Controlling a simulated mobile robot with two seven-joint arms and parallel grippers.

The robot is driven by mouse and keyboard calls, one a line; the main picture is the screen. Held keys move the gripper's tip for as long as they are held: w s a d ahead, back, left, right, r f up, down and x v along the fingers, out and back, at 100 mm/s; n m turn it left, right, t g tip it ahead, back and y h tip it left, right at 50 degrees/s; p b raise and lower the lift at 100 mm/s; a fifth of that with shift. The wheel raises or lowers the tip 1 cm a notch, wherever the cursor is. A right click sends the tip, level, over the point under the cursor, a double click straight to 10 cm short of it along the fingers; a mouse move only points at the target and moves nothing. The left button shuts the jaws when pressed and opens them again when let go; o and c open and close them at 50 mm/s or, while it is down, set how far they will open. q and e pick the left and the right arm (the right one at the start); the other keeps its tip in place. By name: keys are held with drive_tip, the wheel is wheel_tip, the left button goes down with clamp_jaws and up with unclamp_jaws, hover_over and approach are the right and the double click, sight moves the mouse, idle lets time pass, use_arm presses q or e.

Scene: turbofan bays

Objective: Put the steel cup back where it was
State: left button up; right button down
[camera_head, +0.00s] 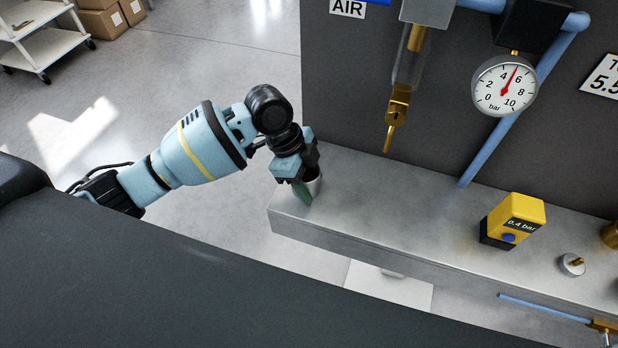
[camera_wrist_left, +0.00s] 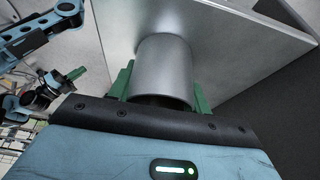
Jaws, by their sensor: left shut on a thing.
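The steel cup (camera_wrist_left: 165,68) is a plain grey metal cylinder. It sits between the green fingers of my left gripper (camera_wrist_left: 160,88) in the left wrist view, with a finger on each side. In the head view my left gripper (camera_head: 306,190) is shut on the cup (camera_head: 316,184) at the left end of the grey metal shelf (camera_head: 400,210). The gripper hides much of the cup there. I cannot tell whether its base touches the shelf. My other arm shows at the left of the wrist view; its gripper is too small to judge.
A yellow gauge box (camera_head: 515,220) reading 0.4 bar and a small round metal fitting (camera_head: 571,265) stand on the shelf's right part. A brass nozzle (camera_head: 396,115) hangs above the shelf. The shelf's middle is clear.

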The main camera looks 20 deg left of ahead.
use_arm(q)
drive_tip(key=o, duration=1.3)
drive_tip(key=v, duration=1.2)
drive_tip(key=shift+p, duration=0.4)
drive_tip(key=shift+s+d, duration=0.1)
drive_tip(key=shift+s, duration=0.05)
